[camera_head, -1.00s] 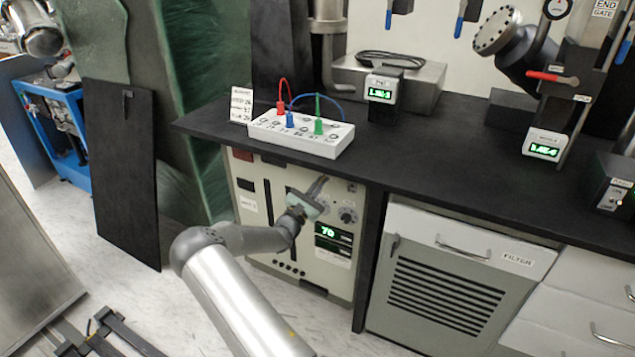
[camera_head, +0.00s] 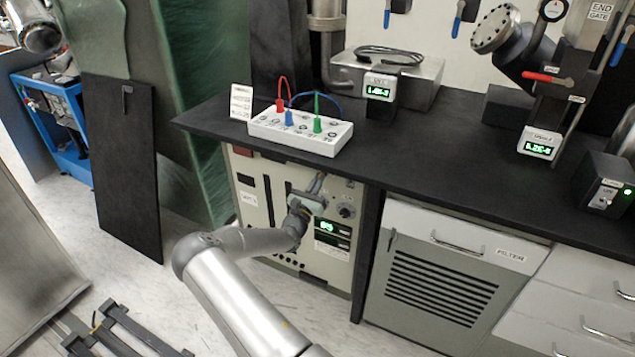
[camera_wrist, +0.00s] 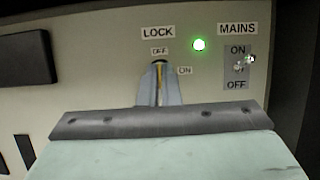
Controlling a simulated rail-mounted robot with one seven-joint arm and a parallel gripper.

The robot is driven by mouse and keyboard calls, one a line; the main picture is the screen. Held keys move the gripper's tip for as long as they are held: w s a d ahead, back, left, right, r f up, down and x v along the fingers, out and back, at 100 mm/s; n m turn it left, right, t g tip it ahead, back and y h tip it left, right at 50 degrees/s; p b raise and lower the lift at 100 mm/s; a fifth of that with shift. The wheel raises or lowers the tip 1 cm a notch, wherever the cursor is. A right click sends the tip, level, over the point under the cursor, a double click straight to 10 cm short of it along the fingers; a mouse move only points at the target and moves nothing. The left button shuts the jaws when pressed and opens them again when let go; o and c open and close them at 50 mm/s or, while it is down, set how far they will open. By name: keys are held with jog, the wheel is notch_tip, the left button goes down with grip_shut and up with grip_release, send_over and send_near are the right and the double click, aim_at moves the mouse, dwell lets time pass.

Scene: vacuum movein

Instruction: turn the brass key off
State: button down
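The brass key shows as a thin yellow strip (camera_wrist: 159,86) at the LOCK switch in the wrist view. It stands nearly upright below the OFF label (camera_wrist: 160,51), with the ON label (camera_wrist: 185,70) to its right. My gripper (camera_wrist: 159,76) has its two narrow fingers close on either side of the key and appears shut on it. The key's lower part is hidden by my gripper. In the head view, my gripper (camera_head: 318,183) is at the upper front of the cream cabinet (camera_head: 262,232); the key is too small to make out there.
A green lamp (camera_wrist: 199,44) is lit right of the lock, beside the MAINS toggle (camera_wrist: 245,61). The black worktop (camera_head: 420,170) overhangs above my gripper. A knob (camera_head: 345,210) and a green display (camera_head: 327,226) are close by on the cabinet.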

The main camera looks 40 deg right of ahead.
jog(key=c, duration=1.6)
grip_release()
jog(key=shift+c, duration=0.2)
jog(key=v, duration=1.7)
jog(key=shift+a+p, duration=0.2)
jog(key=shift+p, duration=0.1)
jog(key=shift+f, duration=0.15)
